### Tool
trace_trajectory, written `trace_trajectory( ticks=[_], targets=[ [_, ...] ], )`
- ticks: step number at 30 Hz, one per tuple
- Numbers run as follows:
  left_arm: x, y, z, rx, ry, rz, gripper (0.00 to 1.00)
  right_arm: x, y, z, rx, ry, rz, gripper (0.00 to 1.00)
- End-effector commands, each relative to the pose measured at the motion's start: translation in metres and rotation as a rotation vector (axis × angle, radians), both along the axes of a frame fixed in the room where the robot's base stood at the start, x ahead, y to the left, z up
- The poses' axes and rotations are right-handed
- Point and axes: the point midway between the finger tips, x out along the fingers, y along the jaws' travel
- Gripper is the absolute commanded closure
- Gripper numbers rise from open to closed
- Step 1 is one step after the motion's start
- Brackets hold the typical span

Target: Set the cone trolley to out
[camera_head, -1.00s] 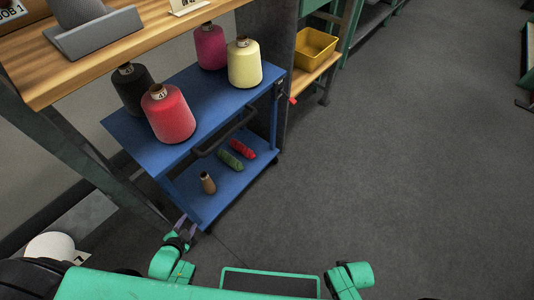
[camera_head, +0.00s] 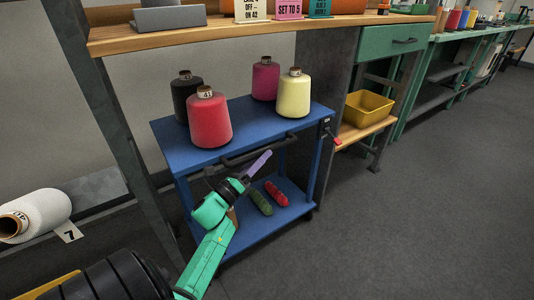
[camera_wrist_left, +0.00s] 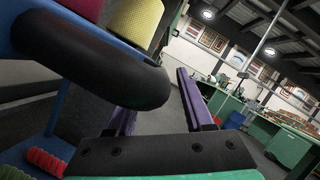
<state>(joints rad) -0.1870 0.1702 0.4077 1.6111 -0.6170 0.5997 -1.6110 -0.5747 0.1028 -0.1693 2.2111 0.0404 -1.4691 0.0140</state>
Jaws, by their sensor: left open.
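The blue cone trolley (camera_head: 245,118) stands at the front of the wooden bench, with a black bar handle (camera_head: 272,147) along its near side. Red, black, magenta and yellow cones stand on its top shelf. My left gripper (camera_head: 257,166) is at the handle, its purple fingers just below the bar in the head view. In the left wrist view the handle (camera_wrist_left: 110,70) looms large and hides part of one finger of my left gripper (camera_wrist_left: 160,98). The fingers are apart. I cannot tell whether the bar lies between them. My right gripper is out of view.
The wooden bench (camera_head: 200,37) spans above the trolley. A red knob (camera_head: 337,141) and a yellow bin (camera_head: 368,107) on a low shelf are to the right. A white roll (camera_head: 45,212) lies at left. The grey floor (camera_head: 420,220) at right is clear.

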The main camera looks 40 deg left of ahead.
Motion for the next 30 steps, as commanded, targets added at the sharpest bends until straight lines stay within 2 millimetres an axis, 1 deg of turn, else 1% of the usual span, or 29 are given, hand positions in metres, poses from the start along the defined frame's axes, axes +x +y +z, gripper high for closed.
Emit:
trace_trajectory(
  ticks=[1, 3, 5, 13, 14, 15, 17, 18, 30],
  targets=[
    [0.009, 0.0, 0.003, -0.001, -0.001, -0.001, 0.48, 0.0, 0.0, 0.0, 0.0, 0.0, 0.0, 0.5],
    [0.019, -0.001, 0.006, -0.001, 0.0, 0.0, 0.48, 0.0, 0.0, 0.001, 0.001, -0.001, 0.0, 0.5],
    [0.023, -0.001, 0.007, -0.001, 0.0, 0.001, 0.48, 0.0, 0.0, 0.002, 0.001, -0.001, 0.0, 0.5],
    [0.026, -0.002, 0.008, -0.003, 0.002, 0.0, 0.48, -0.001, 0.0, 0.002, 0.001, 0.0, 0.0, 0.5],
    [0.026, -0.002, 0.008, -0.003, 0.001, 0.001, 0.59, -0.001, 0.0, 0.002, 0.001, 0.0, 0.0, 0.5],
    [0.026, -0.002, 0.008, -0.003, 0.001, 0.001, 0.75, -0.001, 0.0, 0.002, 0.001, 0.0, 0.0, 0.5],
    [0.026, -0.002, 0.008, -0.003, 0.001, 0.001, 0.98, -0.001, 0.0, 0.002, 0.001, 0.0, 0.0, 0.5],
    [0.026, -0.002, 0.008, -0.003, 0.001, 0.001, 1.0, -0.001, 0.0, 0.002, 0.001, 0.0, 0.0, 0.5],
    [0.025, -0.001, 0.007, -0.003, 0.001, 0.001, 1.0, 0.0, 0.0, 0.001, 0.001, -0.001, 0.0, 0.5]
  ],
)
